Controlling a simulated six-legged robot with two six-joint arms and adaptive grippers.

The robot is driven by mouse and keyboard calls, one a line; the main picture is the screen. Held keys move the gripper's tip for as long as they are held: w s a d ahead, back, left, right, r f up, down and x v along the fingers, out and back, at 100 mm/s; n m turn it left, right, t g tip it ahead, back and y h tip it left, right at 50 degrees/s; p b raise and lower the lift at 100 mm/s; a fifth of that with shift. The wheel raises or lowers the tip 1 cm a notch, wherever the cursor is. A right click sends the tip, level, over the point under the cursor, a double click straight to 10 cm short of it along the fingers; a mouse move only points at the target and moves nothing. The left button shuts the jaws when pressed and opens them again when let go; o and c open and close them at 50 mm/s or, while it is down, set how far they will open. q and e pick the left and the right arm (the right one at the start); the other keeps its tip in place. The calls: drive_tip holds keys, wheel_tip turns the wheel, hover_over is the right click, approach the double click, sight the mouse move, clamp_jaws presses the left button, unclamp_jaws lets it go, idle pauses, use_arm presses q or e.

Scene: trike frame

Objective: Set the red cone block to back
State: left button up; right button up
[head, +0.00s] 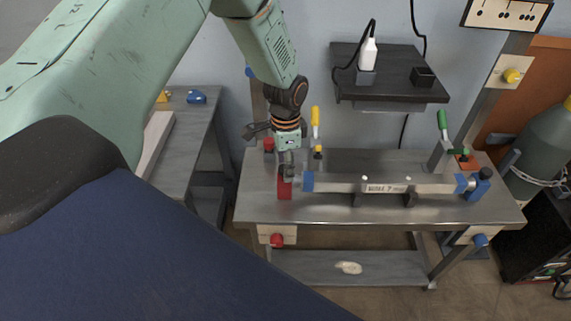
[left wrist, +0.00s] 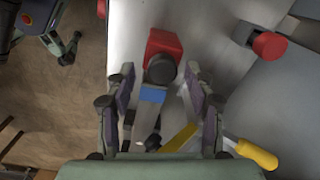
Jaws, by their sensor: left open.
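The red cone block (head: 285,189) stands on the metal bench (head: 330,217), at the left end of a grey tube (head: 335,187) with blue tape. In the left wrist view the red block (left wrist: 165,44) is just beyond the fingertips, with a dark round part between it and the taped tube end. My left gripper (head: 287,170) is above the block, pointing down. In the left wrist view its open fingers (left wrist: 160,74) lie on either side of the tube end. I cannot tell whether they touch anything. My right gripper is not in view.
A second red piece (head: 268,145) is behind the gripper at the bench's back left. A yellow-handled tool (head: 315,122) stands near it. A blue block (head: 479,186) and green-handled clamp (head: 442,125) are at the right end. The bench front is clear.

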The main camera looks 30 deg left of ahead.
use_arm(q)
drive_tip(key=shift+a+f, duration=0.1)
drive_tip(key=shift+a, duration=0.15)
drive_tip(key=shift+c, duration=0.2)
drive_tip(key=shift+d, duration=0.2)
drive_tip(key=c, duration=0.6)
drive_tip(key=shift+a, duration=0.1)
clamp_jaws()
